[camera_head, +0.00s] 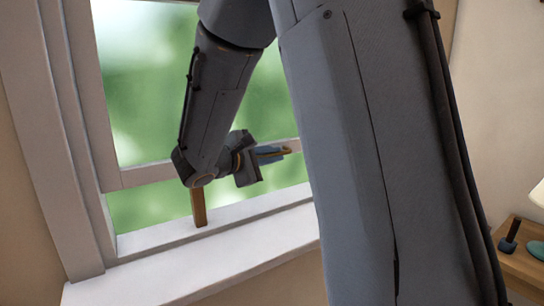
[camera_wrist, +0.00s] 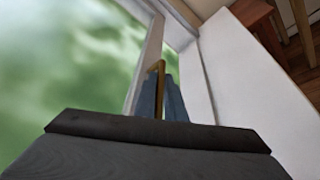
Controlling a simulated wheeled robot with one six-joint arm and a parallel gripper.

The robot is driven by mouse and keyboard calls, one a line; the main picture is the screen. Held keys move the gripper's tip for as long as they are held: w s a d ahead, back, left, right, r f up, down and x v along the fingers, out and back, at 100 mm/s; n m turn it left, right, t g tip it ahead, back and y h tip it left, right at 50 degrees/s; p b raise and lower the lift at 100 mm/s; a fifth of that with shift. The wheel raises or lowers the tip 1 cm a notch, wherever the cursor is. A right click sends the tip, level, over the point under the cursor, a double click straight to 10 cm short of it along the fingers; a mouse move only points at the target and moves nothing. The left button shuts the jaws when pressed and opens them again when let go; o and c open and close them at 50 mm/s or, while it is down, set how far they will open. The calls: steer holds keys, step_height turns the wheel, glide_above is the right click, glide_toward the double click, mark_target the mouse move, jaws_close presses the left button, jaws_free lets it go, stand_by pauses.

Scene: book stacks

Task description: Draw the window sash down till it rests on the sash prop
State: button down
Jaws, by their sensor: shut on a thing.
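The white window sash shows its bottom rail (camera_head: 148,174) in the head view, with a gap between it and the sill. The rail also shows in the wrist view (camera_wrist: 149,55). The sash prop, a short wooden stick (camera_head: 200,210), stands upright on the sill. Its top is hidden behind my wrist, so I cannot tell whether the rail touches it. My gripper (camera_head: 272,154) is at the rail, right of the prop. In the wrist view its blue-grey fingers (camera_wrist: 162,102) are shut on a brass-coloured sash lift (camera_wrist: 160,72).
The white sill (camera_head: 215,255) runs below the window, clear where it shows. My arm covers the window's right part. At the right edge a wooden table (camera_head: 525,265) holds a lamp (camera_head: 538,193) and small objects. The wrist view shows wooden furniture (camera_wrist: 245,14) beyond the sill.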

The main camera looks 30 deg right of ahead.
steer(key=shift+s+f, duration=0.2)
steer(key=shift+f, duration=0.65)
steer(key=c, duration=1.8)
jaws_free()
steer(key=shift+w, duration=0.1)
steer(key=shift+c, duration=0.2)
steer(key=shift+r, duration=0.1)
steer(key=shift+r, duration=0.15)
steer(key=v, duration=0.7)
steer(key=shift+a+r+b, duration=0.2)
steer(key=shift+a+b, duration=0.15)
